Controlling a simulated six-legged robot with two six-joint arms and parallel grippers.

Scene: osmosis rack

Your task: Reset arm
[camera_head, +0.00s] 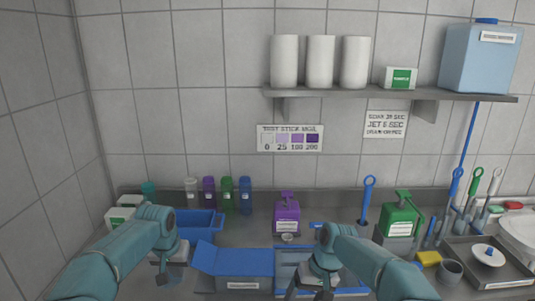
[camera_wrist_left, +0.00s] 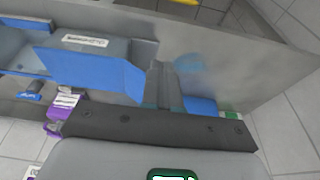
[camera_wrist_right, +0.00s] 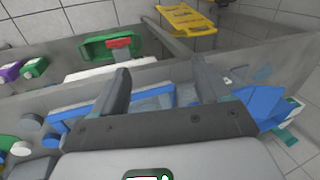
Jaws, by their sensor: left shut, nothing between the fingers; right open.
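My left arm comes in from the left in the head view, with its gripper (camera_head: 170,277) low over the bench front, left of a blue-lidded box (camera_head: 245,262). In the left wrist view the two fingers of that gripper (camera_wrist_left: 164,82) are together and empty. My right arm comes in from the lower right, with its gripper (camera_head: 314,291) over the front of a blue-rimmed tray (camera_head: 289,256). In the right wrist view the fingers of that gripper (camera_wrist_right: 164,84) stand wide apart with nothing held between them. The arm bases are out of view.
A blue bin (camera_head: 203,218) stands behind my left gripper. A purple pump bottle (camera_head: 287,216) and a green one (camera_head: 398,217) stand at the back. Brushes, a yellow sponge (camera_head: 428,258) and a grey tray (camera_head: 508,277) are at right. A shelf (camera_head: 370,94) hangs above.

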